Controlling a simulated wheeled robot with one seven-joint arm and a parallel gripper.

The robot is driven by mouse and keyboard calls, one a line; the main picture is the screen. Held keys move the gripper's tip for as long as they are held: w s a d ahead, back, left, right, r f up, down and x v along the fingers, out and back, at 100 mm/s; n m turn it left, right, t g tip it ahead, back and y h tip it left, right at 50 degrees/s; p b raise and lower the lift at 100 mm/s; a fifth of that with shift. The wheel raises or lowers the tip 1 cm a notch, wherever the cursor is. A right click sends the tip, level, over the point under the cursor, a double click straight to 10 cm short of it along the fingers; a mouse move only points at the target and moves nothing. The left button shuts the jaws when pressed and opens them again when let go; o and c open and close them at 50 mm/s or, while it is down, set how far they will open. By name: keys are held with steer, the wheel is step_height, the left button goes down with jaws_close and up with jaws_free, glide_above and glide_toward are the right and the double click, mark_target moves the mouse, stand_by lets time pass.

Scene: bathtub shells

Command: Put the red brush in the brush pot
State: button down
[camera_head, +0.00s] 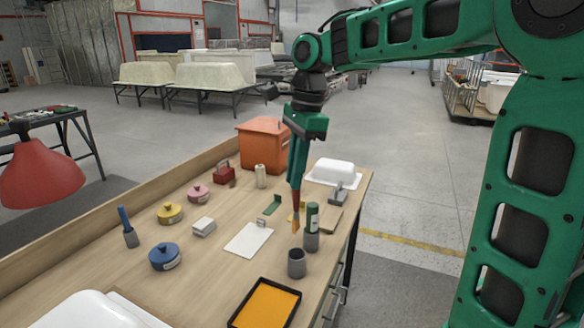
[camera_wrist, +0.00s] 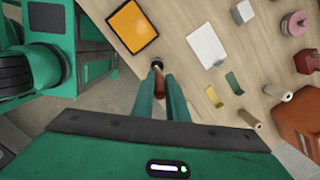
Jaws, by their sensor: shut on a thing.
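My gripper (camera_head: 297,186) points down over the table's right side, shut on the red brush (camera_head: 296,206). The brush hangs roughly upright, bristles (camera_head: 296,226) down. An open grey pot (camera_head: 296,264) stands below it near the table's right edge, and the bristle tip appears above its rim. In the wrist view my gripper (camera_wrist: 164,98) holds the red handle (camera_wrist: 160,88), and the tip lines up with the near side of the dark pot mouth (camera_wrist: 157,64). A second grey pot (camera_head: 311,242) with a green item (camera_head: 312,216) stands close behind.
A black tray with an orange surface (camera_head: 265,304) lies in front of the open pot. A white sheet (camera_head: 249,238) lies to its left. Another grey pot (camera_head: 131,239) holds a blue-handled item (camera_head: 123,218). An orange box (camera_head: 264,147) and a white tub model (camera_head: 333,172) stand farther back.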

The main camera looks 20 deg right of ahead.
mark_target(298, 211)
steer(key=shift+d+f, duration=0.15)
steer(key=shift+f, duration=6.5)
steer(key=c, duration=1.7)
jaws_free()
steer(key=shift+o, duration=0.2)
steer(key=shift+s+d, duration=0.1)
steer(key=shift+d, duration=0.65)
